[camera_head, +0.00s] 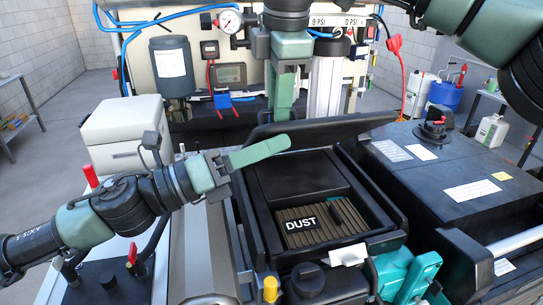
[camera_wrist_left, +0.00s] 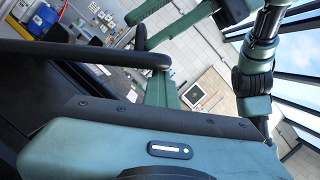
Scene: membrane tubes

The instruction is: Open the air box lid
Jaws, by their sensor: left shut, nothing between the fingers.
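The air box (camera_head: 385,225) is a black open-topped box in the middle of the head view. Its lid (camera_head: 350,128) is a dark panel raised along the back edge. Inside lies a ribbed brown filter with a DUST label (camera_head: 301,224). My left gripper (camera_head: 280,145) is shut and empty at the box's rear left, its green tip overlapping the lid's left part in the picture; contact cannot be told. My right gripper (camera_head: 283,108) points down behind the lid; its finger gap is not clear. A dark curved edge, possibly the lid, shows in the left wrist view (camera_wrist_left: 90,54).
A large black case (camera_head: 440,175) stands close on the right. A white box (camera_head: 122,130) is at the left. A teal part (camera_head: 408,272) and a yellow cap (camera_head: 270,288) stand at the front. Behind is a panel with a gauge (camera_head: 229,20) and hoses.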

